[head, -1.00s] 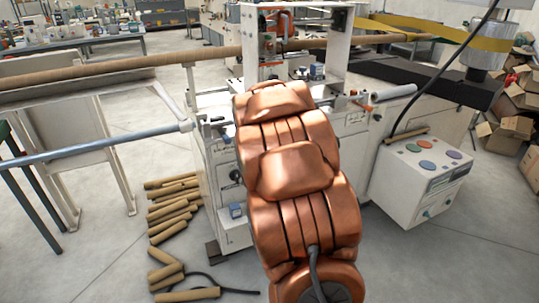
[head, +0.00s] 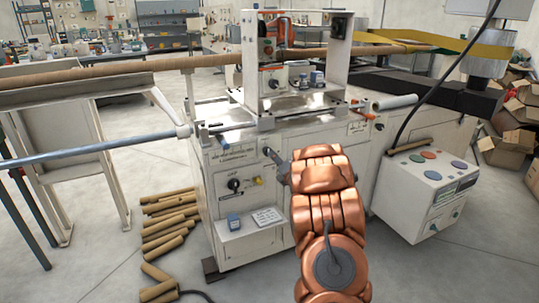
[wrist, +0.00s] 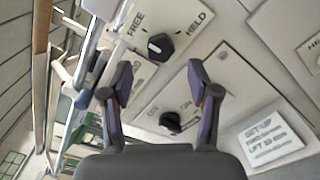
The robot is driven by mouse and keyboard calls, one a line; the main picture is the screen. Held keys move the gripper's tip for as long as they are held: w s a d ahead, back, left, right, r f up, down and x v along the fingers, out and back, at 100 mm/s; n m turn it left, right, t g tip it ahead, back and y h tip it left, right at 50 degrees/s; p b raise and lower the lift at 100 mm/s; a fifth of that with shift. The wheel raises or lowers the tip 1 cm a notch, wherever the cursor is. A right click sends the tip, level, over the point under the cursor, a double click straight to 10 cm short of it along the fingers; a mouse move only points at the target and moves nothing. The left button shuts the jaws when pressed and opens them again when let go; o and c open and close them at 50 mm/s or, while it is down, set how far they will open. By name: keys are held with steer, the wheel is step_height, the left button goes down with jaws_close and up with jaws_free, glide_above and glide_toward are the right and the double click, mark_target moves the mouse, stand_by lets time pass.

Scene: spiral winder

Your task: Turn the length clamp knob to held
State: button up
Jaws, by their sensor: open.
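The length clamp knob (wrist: 160,46) is a dark round knob on a pale plate marked FREE on the left and HELD on the right, in the wrist view. Its pale mark sits on the left side, towards FREE. My gripper (wrist: 158,90) is open and empty, its two fingers apart below the knob in the picture and not touching it. In the head view my gripper (head: 275,158) is small, dark and partly hidden by my copper arm, in front of the machine's panel.
A second dark knob (wrist: 171,122) on its own plate lies between and below the fingertips. A printed card (wrist: 268,140) is at lower right. In the head view, cardboard tubes (head: 165,220) lie on the floor left of the machine, and a control box (head: 425,185) stands right.

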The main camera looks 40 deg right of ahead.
mark_target(267, 151)
steer(key=x, duration=0.7)
steer(key=shift+c, duration=0.4)
jaws_close()
steer(key=shift+m, duration=0.4)
steer(key=shift+a+f+m+p, duration=0.15)
steer(key=shift+m+p, duration=2.2)
steer(key=shift+m, duration=3.45)
steer(key=shift+f+m+p, duration=0.2)
steer(key=shift+m+p, duration=2.15)
steer(key=shift+m, duration=3.45)
